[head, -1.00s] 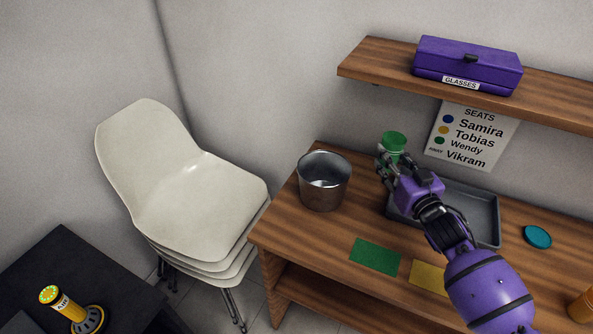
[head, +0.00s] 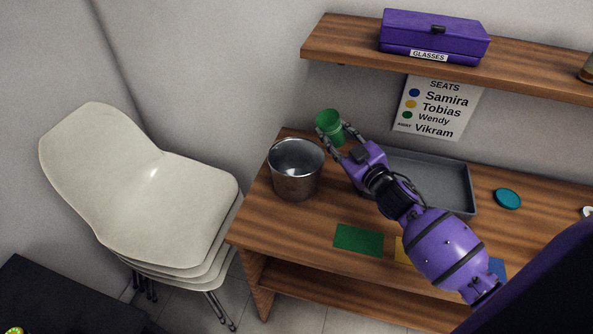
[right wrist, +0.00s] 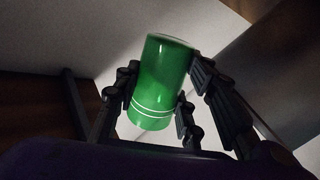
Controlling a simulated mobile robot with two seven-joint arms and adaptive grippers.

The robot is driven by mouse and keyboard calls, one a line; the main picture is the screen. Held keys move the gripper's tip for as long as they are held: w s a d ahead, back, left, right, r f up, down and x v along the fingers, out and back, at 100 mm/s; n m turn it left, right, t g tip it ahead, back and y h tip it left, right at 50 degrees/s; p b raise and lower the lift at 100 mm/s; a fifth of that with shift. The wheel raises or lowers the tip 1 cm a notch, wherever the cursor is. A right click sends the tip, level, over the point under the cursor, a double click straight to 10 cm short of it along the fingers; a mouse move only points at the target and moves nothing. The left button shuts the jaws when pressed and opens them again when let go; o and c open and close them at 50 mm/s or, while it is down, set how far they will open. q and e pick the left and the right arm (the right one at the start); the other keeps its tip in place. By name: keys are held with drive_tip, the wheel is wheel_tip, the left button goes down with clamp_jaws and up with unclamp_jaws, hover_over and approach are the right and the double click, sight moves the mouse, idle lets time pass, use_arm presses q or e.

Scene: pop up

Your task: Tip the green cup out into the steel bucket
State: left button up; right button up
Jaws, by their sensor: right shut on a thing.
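The green cup (head: 330,128) is held in my right gripper (head: 341,141), up behind and to the right of the steel bucket in the head view. The cup leans slightly to the left. In the right wrist view the cup (right wrist: 160,82) sits between the dark fingers of the gripper (right wrist: 160,100), with two pale lines around it. What is inside the cup cannot be told. The steel bucket (head: 296,178) stands upright at the left end of the wooden table and looks empty as far as its inside shows. My left gripper is out of view.
A grey tray (head: 458,187) lies behind my right arm. Green (head: 359,240) and yellow mats and a teal disc (head: 508,198) lie on the table (head: 300,232). A shelf (head: 340,42) with a purple glasses box (head: 432,35) hangs above. Stacked white chairs (head: 150,195) stand left.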

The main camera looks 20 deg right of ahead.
sight(333, 131)
wheel_tip(333, 131, up, 2)
drive_tip(key=shift+a+r+n+p, duration=0.15)
drive_tip(key=shift+r+n+p, duration=0.05)
drive_tip(key=shift+n+p, duration=0.1)
drive_tip(key=shift+s+a+f+n+b, duration=0.15)
drive_tip(key=shift+a+f+n+b, duration=0.55)
drive_tip(key=shift+n, duration=0.4)
drive_tip(key=shift+a+r+n, duration=0.1)
drive_tip(key=shift+r+n, duration=0.75)
drive_tip(key=shift+n, duration=0.05)
wheel_tip(333, 131, down, 2)
drive_tip(key=shift+f+n+b, duration=0.25)
drive_tip(key=shift+n+b, duration=0.25)
drive_tip(key=shift+b, duration=0.1)
drive_tip(key=shift+f+n+b, duration=0.3)
drive_tip(key=shift+b, duration=0.05)
drive_tip(key=shift+f+n+b, duration=0.1)
drive_tip(key=shift+n+b, duration=0.25)
drive_tip(key=shift+n, duration=0.35)
drive_tip(key=shift+r+n, duration=0.4)
drive_tip(key=shift+r, duration=0.25)
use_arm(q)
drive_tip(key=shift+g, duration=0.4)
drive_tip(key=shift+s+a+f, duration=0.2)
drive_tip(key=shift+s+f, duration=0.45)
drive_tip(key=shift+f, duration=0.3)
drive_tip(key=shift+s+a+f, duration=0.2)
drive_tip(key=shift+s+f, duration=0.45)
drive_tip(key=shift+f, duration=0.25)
